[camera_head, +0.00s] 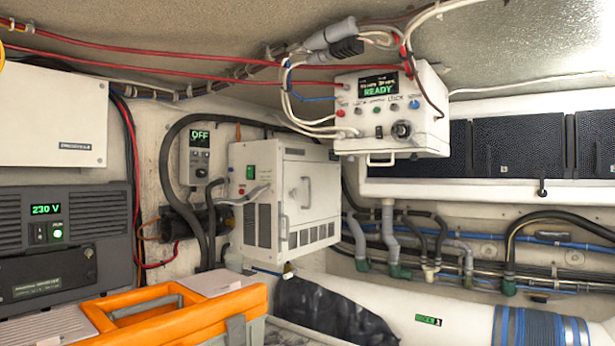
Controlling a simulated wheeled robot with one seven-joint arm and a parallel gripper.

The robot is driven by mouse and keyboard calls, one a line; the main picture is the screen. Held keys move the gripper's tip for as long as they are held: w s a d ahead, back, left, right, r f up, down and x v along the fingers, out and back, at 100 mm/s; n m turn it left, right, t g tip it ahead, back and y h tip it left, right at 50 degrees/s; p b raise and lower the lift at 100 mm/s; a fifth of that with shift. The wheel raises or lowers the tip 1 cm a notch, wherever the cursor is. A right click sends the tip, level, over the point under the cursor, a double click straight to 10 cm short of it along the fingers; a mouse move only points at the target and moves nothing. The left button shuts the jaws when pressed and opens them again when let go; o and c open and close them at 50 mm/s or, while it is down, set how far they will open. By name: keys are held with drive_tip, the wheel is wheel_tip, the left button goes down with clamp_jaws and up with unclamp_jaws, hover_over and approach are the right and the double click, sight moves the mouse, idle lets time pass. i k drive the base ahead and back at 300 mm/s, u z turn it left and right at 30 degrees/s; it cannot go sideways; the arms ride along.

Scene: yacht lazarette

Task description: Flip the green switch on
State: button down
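A small green switch-like part (250,172) is on the front of the white vented cabinet (264,225) in the middle, with a small red part below it. I cannot tell its position. A green button (376,110) sits in a row of coloured controls on the white control box (392,140) above, whose screen reads READY. The grey unit (95,240) at left reads 230 V, with a lit green button (56,232) beside a dark rocker. My gripper is not in view.
A grey controller (197,160) on the wall reads OFF. An orange-and-grey toolbox (180,318) stands in the left foreground. A black bag (335,312) and a large white cylinder (450,312) lie low at right. Red cables and black hoses run across the walls.

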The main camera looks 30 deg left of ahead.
sight(249, 169)
drive_tip(key=u, duration=0.15)
drive_tip(key=i, duration=1.4)
drive_tip(key=u, duration=1.35)
drive_tip(key=i, duration=0.85)
drive_tip(key=u, duration=0.9)
